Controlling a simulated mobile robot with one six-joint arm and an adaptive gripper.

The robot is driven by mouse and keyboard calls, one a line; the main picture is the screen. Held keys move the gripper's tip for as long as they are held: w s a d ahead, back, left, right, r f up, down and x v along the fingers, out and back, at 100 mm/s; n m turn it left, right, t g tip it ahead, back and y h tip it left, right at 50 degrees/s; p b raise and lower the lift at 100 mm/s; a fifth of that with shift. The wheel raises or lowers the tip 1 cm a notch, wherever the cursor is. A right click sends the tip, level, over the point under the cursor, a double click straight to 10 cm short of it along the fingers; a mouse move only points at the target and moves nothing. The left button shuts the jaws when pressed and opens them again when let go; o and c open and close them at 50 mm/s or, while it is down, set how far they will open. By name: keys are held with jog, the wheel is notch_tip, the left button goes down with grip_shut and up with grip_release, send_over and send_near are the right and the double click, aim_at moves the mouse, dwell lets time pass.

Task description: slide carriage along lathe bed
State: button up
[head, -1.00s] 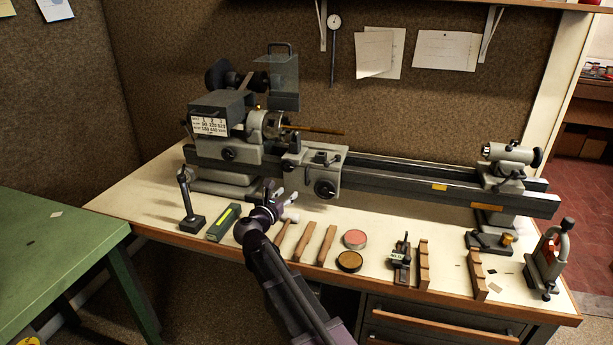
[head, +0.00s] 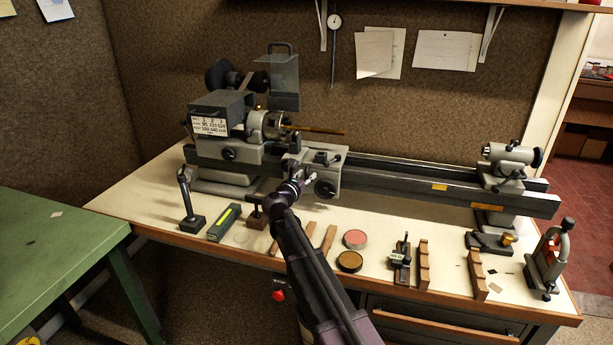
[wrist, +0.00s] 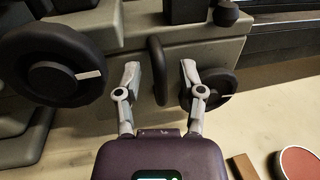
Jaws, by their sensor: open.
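The grey lathe carriage (head: 331,171) sits on the dark lathe bed (head: 405,183), just right of the headstock (head: 222,150). In the wrist view, the carriage's front face (wrist: 182,45) carries an upright dark bar handle (wrist: 158,68). My gripper (wrist: 159,72) is open, with one finger on each side of this handle. The fingers look apart from it. A dark handwheel (wrist: 222,86) on the carriage lies partly behind the right finger. In the head view, my gripper (head: 296,174) is at the carriage's lower left front, and my arm hides part of it.
The tailstock (head: 507,160) stands at the bed's right end, with open bed between it and the carriage. Wooden pieces, round tins (head: 350,261) and small tools lie along the bench front. A brass rod (head: 318,131) extends above the carriage.

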jog(key=shift+w+d, duration=0.1)
jog(key=shift+w, duration=0.15)
grip_shut()
jog(key=shift+s+d, duration=0.1)
jog(key=shift+s, duration=0.05)
